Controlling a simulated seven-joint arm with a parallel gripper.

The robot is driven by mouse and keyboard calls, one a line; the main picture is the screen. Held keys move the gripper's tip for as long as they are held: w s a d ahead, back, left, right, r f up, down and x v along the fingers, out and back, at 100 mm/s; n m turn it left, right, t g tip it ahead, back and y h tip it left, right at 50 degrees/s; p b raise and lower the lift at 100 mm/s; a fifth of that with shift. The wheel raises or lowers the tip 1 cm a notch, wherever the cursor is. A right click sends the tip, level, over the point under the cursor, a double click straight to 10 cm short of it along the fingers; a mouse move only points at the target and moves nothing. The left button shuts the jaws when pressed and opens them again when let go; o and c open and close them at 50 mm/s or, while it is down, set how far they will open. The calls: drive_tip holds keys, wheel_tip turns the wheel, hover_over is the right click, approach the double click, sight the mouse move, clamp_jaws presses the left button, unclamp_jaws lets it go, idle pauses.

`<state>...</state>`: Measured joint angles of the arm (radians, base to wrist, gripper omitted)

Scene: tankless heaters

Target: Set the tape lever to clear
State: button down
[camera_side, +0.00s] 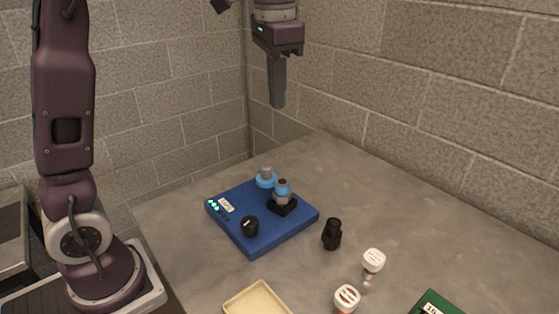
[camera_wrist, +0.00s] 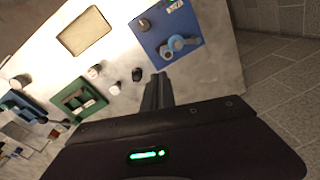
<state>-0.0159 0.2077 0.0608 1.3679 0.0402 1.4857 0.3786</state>
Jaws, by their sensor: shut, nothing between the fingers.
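A blue panel (camera_side: 236,237) lies on the grey table and carries a black knob (camera_side: 250,226), light-blue round parts (camera_side: 266,178) and a grey-topped fitting on a black base (camera_side: 282,207). Green lights and a small white label sit at its left corner. I cannot tell which part is the tape lever. My gripper (camera_side: 277,104) is shut and empty, pointing down well above the table behind the panel. In the wrist view, its fingers (camera_wrist: 157,92) are together, and the blue panel (camera_wrist: 157,38) shows above them with the light-blue part (camera_wrist: 175,44).
A black cylinder (camera_side: 332,234) stands right of the panel. Two white-capped pieces (camera_side: 373,262) (camera_side: 346,298) stand nearer the front. A beige tray (camera_side: 257,301) and a green block (camera_side: 436,304) lie at the front edge. Block walls (camera_side: 455,95) close off the back; the table's right side is clear.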

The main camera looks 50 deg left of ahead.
drive_tip(key=w+a+f+m+g, duration=0.2)
drive_tip(key=w+f+g, duration=0.1)
drive_tip(key=w+f, duration=0.6)
drive_tip(key=shift+w+f+y, duration=0.3)
drive_tip(key=shift+w+f, duration=0.05)
drive_tip(key=shift+w, duration=0.55)
drive_tip(key=shift+a, duration=0.1)
approach(275, 176)
drive_tip(key=w+d+x, duration=0.1)
drive_tip(key=x, duration=0.4)
drive_tip(key=shift+s+a+f, duration=0.15)
drive_tip(key=shift+s+a, duration=0.25)
drive_tip(key=shift+s, duration=0.05)
